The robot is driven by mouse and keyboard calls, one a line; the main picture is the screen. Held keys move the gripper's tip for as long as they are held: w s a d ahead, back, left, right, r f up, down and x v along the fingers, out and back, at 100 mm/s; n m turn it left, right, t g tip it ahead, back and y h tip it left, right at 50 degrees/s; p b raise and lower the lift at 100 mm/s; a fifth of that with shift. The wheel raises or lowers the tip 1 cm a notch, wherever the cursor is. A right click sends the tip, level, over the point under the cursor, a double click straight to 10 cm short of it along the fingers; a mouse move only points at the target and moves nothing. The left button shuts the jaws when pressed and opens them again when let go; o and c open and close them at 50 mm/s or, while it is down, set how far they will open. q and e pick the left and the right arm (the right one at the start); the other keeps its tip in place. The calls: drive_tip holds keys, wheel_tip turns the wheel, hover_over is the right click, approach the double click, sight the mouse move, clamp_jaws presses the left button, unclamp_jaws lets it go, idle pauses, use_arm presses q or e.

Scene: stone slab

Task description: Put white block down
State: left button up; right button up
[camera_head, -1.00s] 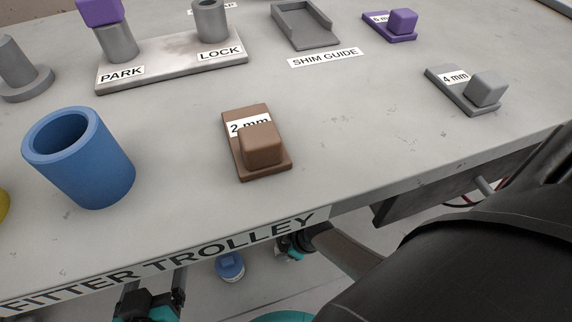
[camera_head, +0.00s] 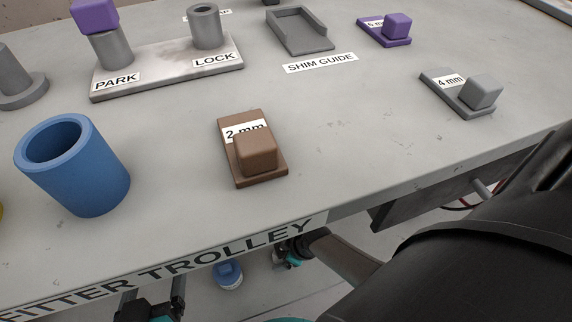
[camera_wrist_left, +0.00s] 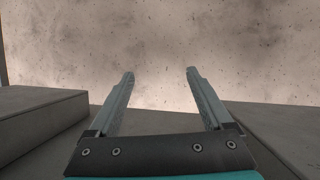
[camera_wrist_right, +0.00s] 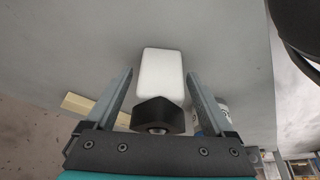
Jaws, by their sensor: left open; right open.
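The white block (camera_wrist_right: 161,76) shows in the right wrist view, with a black angular piece (camera_wrist_right: 157,115) at its near end. It lies between the spread fingers of my right gripper (camera_wrist_right: 158,85), with gaps visible at both sides. I cannot tell what supports it, and I cannot make it out in the head view. In the head view, part of my right gripper (camera_head: 292,252) shows below the trolley's front edge. My left gripper (camera_wrist_left: 159,75) is open and empty over a speckled surface; it also shows at the bottom of the head view (camera_head: 152,292).
The trolley top (camera_head: 340,165) holds a blue cup (camera_head: 100,180), a brown 2 mm shim (camera_head: 256,152), a grey 4 mm shim (camera_head: 482,92), a purple shim (camera_head: 396,28), a shim guide (camera_head: 322,42) and a PARK/LOCK plate (camera_head: 165,75). A blue-and-white object (camera_head: 228,274) is below the edge.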

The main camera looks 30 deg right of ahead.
drive_tip(key=shift+r+p, duration=0.35)
drive_tip(key=shift+s+d+r+p, duration=0.2)
drive_tip(key=shift+s+r+p, duration=0.05)
drive_tip(key=shift+r+p, duration=0.25)
drive_tip(key=shift+p+v, duration=0.7)
drive_tip(key=shift+v, duration=0.35)
use_arm(q)
drive_tip(key=s+a+g+y+p, duration=0.2)
drive_tip(key=s+a+g+y, duration=0.2)
drive_tip(key=s+a+g, duration=0.35)
wheel_tip(320, 180, down, 9)
drive_tip(key=a+g+p, duration=0.1)
drive_tip(key=p, duration=0.2)
drive_tip(key=shift+w+a+g+p, duration=0.35)
drive_tip(key=shift+w, duration=0.1)
use_arm(e)
drive_tip(key=v, duration=0.8)
drive_tip(key=shift+r, duration=0.15)
use_arm(q)
drive_tip(key=shift+n+y, duration=0.3)
use_arm(e)
drive_tip(key=shift+s, duration=0.1)
